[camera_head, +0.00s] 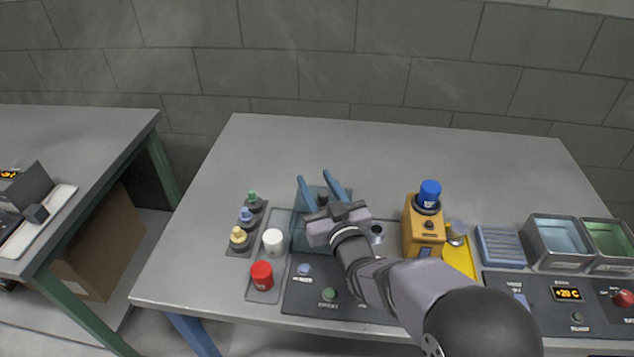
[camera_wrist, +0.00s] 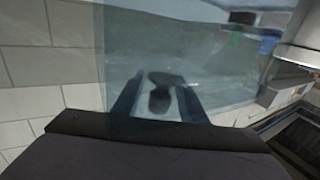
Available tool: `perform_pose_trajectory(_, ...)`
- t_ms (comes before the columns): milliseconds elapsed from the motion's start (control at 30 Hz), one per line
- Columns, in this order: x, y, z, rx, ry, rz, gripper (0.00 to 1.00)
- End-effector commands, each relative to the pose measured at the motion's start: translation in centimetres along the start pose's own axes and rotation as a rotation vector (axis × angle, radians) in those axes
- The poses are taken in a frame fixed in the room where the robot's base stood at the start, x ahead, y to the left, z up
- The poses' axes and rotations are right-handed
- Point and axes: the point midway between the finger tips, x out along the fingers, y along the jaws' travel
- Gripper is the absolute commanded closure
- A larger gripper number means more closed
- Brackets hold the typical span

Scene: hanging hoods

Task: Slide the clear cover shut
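The clear cover (camera_head: 300,236) is a bluish see-through panel on the dark panel near the table's front, partly hidden behind my gripper. In the wrist view a clear pane (camera_wrist: 215,60) fills the middle, and things behind it look blurred. A small dark knob (camera_head: 322,199) shows between the fingers. In the wrist view the dark knob (camera_wrist: 160,94) also lies between my gripper's fingers (camera_wrist: 160,84). I cannot tell whether the fingers touch it.
Left of the cover are a red cap (camera_head: 261,275), a white cap (camera_head: 273,242) and small bottles (camera_head: 239,238). To the right stand a yellow box with a blue button (camera_head: 430,194), a blue rack (camera_head: 501,247) and bins (camera_head: 556,270). The table's back is clear.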

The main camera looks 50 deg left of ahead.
Motion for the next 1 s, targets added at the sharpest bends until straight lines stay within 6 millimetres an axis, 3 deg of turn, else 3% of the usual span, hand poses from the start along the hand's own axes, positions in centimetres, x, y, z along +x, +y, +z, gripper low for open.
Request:
perform_pose_trajectory(233, 0.0, 0.0, 0.0, 0.0, -0.001, 0.0, 0.61)
perform_pose_trajectory(400, 0.0, 0.0, 0.0, 0.0, 0.0, 0.0, 1.0)
perform_pose_trajectory(567, -0.1, 0.2, 0.1, 0.0, 0.0, 0.001, 1.0)
perform_pose_trajectory(833, -1.8, 3.8, 0.2, -0.002, 0.0, 0.004, 1.0)
perform_pose_trajectory(1000, -2.0, 3.9, 0.1, -0.001, -0.001, -0.001, 1.0)
